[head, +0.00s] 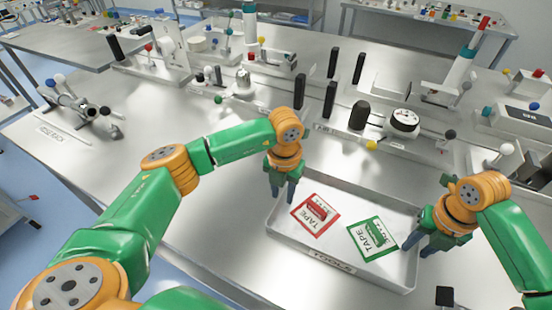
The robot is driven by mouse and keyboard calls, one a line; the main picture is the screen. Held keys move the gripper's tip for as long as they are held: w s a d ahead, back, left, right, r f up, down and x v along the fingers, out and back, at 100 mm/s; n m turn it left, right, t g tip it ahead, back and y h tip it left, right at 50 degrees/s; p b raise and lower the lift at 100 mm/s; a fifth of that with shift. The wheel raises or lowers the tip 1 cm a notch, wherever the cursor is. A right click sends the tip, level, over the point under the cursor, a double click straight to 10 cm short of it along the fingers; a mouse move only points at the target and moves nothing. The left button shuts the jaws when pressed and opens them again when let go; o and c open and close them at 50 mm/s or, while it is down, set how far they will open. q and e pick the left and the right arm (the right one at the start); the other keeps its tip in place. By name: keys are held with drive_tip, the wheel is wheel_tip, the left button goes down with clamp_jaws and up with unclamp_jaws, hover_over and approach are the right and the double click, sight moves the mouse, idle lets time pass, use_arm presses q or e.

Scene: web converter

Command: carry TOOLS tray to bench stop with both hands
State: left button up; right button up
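The TOOLS tray (338,264) is a shallow pale metal tray on the steel bench, with a "TOOLS" label on its front wall. A red TAPE card (316,214) and a green TAPE card (373,238) lie flat in it. My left gripper (282,194) points down at the tray's left wall, its two fingers apart with a visible gap. My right gripper (417,247) points down at the right wall, fingers also apart, one on the inner side. Contact with the walls cannot be made out. I cannot identify the bench stop for certain.
Behind the tray stand black posts (329,98), a round white dial (404,121) and a black cylinder (360,115) on a metal fixture. Small instruments (83,108) lie at the left. A small black block (445,296) is at the front right. The bench left of the tray is mostly clear.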

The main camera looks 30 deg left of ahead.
drive_tip(key=shift+r, duration=0.1)
use_arm(q)
wheel_tip(320, 180, up, 12)
use_arm(e)
wheel_tip(320, 180, up, 12)
idle(0.5)
